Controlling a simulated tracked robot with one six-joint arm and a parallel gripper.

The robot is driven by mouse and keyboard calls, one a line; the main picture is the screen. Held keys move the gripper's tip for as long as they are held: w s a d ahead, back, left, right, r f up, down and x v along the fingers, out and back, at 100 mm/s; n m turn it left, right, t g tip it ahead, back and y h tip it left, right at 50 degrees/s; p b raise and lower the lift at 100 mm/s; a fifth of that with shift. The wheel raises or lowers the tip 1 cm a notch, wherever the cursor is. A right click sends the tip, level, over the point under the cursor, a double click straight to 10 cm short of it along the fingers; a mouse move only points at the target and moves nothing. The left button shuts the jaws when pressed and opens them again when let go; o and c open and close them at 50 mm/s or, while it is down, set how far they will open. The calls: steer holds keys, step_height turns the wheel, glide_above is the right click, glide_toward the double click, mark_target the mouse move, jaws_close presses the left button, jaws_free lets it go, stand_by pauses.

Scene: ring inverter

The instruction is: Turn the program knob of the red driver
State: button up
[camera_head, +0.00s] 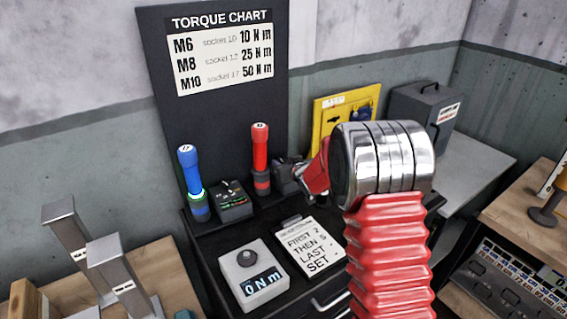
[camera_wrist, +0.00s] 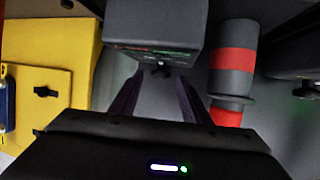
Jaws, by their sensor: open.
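The red driver (camera_head: 260,160) stands upright at the back of the dark bench, left of my arm. In the wrist view the driver (camera_wrist: 232,65) shows as a grey and red cylinder on the right. The dark control box beside it (camera_wrist: 155,18) has small green and red markings and a small dark program knob (camera_wrist: 160,71) on its face. My gripper (camera_wrist: 159,80) is open and empty, its two dark fingers pointing at the knob from either side; I cannot tell whether they touch it. In the head view my arm hides part of this area.
A blue driver (camera_head: 191,185) with a lit green ring and its own box (camera_head: 232,202) stand to the left. A torque readout (camera_head: 254,275) showing 0 N m and a note card (camera_head: 311,247) lie in front.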

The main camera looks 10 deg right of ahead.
steer(key=shift+x, duration=0.8)
steer(key=shift+c, duration=0.6)
steer(key=c, duration=0.9)
